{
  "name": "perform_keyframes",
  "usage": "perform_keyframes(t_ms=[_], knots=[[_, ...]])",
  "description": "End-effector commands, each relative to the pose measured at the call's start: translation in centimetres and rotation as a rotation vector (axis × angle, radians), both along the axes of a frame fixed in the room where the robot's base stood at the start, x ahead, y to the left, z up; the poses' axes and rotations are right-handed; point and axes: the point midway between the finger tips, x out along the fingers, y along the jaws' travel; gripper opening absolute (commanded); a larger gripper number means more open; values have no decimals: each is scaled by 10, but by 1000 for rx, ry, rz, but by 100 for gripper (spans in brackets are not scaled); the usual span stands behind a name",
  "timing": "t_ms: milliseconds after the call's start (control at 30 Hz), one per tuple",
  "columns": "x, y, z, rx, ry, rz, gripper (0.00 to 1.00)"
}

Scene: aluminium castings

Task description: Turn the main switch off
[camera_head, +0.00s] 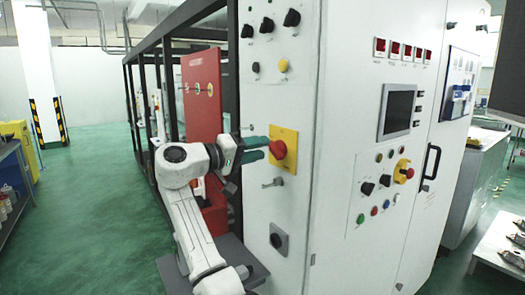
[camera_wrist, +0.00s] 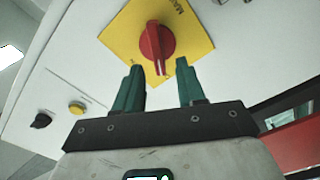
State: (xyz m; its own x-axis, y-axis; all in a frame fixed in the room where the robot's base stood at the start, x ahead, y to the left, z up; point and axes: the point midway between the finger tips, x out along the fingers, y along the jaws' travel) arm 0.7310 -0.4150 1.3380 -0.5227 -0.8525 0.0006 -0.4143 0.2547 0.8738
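The main switch is a red rotary knob (camera_head: 278,149) on a square yellow plate (camera_head: 289,136), on the white cabinet's narrow left face. In the wrist view the red knob (camera_wrist: 157,42) sits on the yellow plate (camera_wrist: 190,22), with lettering partly visible on the plate. My gripper (camera_head: 268,148) reaches in from the left, close to the knob. In the wrist view my gripper's green fingers (camera_wrist: 159,75) are apart, with the knob ahead of and between their tips. Nothing is held. Whether a fingertip touches the knob I cannot tell.
The white cabinet (camera_head: 345,50) carries a screen (camera_head: 397,111), another red knob on yellow (camera_head: 403,171) and several small buttons. A red panel (camera_head: 203,90) stands behind my arm. Green floor is open at left.

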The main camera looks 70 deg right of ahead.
Motion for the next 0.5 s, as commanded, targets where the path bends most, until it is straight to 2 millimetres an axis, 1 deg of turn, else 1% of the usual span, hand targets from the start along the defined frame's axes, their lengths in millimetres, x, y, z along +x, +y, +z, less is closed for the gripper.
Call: perform_keyframes(t_ms=[33,100,300,500], knots=[[6,9,-3,0,-1,4,39],[14,21,-3,-1,0,5,39],[33,53,-2,-1,1,4,39],[44,70,-1,1,0,3,39]])
